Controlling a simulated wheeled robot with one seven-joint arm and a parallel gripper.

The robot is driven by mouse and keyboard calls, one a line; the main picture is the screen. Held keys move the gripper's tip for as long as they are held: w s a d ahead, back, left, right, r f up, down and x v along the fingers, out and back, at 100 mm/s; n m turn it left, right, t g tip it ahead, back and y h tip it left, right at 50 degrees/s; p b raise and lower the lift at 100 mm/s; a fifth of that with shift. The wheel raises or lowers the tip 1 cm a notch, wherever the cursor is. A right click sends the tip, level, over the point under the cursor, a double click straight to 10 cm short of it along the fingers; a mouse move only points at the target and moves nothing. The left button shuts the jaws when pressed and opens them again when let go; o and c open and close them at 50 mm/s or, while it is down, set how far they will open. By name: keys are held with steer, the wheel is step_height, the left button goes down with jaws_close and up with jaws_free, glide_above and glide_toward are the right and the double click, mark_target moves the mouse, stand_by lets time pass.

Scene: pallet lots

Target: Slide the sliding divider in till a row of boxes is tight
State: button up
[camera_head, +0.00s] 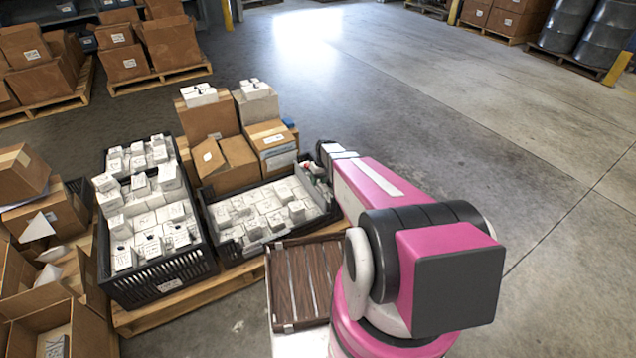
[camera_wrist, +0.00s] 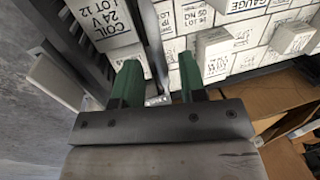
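The sliding divider (camera_wrist: 150,42) looks like a dark upright panel with a pale metal edge, seen from above in the wrist view. White boxes (camera_wrist: 218,50) with printed labels stand on its right, and a box marked COIL 24 V (camera_wrist: 103,20) on its left. My gripper (camera_wrist: 160,82) has two green fingers spread apart, one on each side of the divider's near end, with gaps showing. In the head view my arm reaches to the right end of the black crate (camera_head: 268,252) of white boxes (camera_head: 262,212); it hides the fingers and most of the divider there.
A taller black crate (camera_head: 160,282) full of white boxes stands on the left. Brown cartons (camera_head: 208,117) stand behind the crates on the pallet (camera_head: 190,300). A slatted brown panel (camera_head: 300,280) lies in front. Floor on the right is clear.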

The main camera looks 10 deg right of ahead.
steer(key=shift+a+f, duration=0.1)
steer(key=shift+f, duration=0.35)
jaws_close()
steer(key=s+a, duration=0.4)
steer(key=a, duration=0.7)
steer(key=s+a, duration=0.3)
steer(key=a, duration=0.9)
steer(key=shift+s+a, duration=0.2)
steer(key=shift+s, duration=0.15)
jaws_free()
steer(key=shift+r, duration=0.15)
step_height(320, 180, up, 10)
steer(key=d, duration=0.2)
steer(key=shift+w+r, duration=0.2)
steer(key=shift+w, duration=0.15)
